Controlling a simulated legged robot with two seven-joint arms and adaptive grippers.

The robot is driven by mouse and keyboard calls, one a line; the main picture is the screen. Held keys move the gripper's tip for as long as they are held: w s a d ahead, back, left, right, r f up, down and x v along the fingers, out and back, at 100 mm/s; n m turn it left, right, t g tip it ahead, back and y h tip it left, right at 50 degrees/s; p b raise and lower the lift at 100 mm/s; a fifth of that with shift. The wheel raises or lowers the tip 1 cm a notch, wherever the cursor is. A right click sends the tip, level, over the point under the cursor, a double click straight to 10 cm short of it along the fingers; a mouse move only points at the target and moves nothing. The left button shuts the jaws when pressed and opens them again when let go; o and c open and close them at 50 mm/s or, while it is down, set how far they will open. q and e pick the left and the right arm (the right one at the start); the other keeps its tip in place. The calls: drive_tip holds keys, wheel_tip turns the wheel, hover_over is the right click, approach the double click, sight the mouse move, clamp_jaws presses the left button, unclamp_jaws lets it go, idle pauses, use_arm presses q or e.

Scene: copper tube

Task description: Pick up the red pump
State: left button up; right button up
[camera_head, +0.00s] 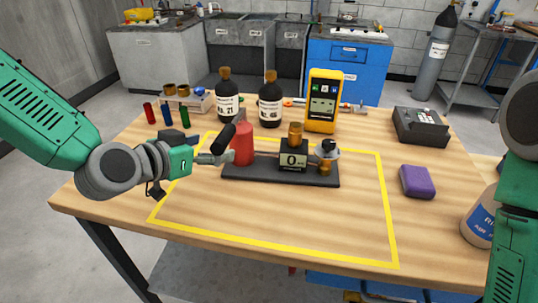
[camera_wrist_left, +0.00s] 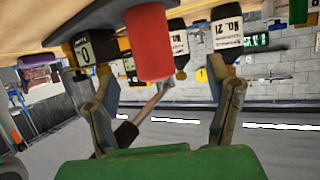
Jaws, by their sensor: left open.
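The red pump (camera_head: 241,144) is a red cylinder with a black handle. It stands at the left end of a black base (camera_head: 262,173), inside a yellow outline on the table. My left gripper (camera_head: 215,154) is open beside the pump, on its left. In the left wrist view, the red body (camera_wrist_left: 149,45) lies between and beyond the open fingers of my left gripper (camera_wrist_left: 158,88), and the black handle shows nearer. I cannot tell whether any finger touches it. My right arm shows at the right edge, but its gripper is out of view.
On the base, a block marked 0 (camera_head: 293,156) and a small valve-like part (camera_head: 326,154) stand right of the pump. Dark bottles (camera_head: 270,104) and a yellow meter (camera_head: 322,102) stand behind. A purple block (camera_head: 417,181) lies right. The table's front is clear.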

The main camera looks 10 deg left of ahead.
sight(233, 144)
use_arm(q)
drive_tip(key=x, duration=0.4)
drive_tip(key=shift+d, duration=0.4)
drive_tip(key=shift+w+d+f, duration=0.15)
drive_tip(key=shift+w+d, duration=0.2)
drive_tip(key=shift+d, duration=0.1)
drive_tip(key=b+x, duration=0.1)
drive_tip(key=x, duration=0.2)
drive_tip(key=shift+w+f, duration=0.15)
drive_tip(key=shift+w, duration=0.1)
drive_tip(key=shift+w+f, duration=0.1)
drive_tip(key=shift+w, duration=0.2)
drive_tip(key=shift+s+d, duration=0.1)
drive_tip(key=shift+c, duration=0.9)
drive_tip(key=shift+d, duration=0.1)
drive_tip(key=c, duration=1.3)
drive_tip(key=shift+r, duration=0.35)
clamp_jaws()
use_arm(e)
drive_tip(key=shift+w+d+f, duration=0.15)
drive_tip(key=shift+d+f, duration=0.1)
drive_tip(key=shift+f, duration=0.45)
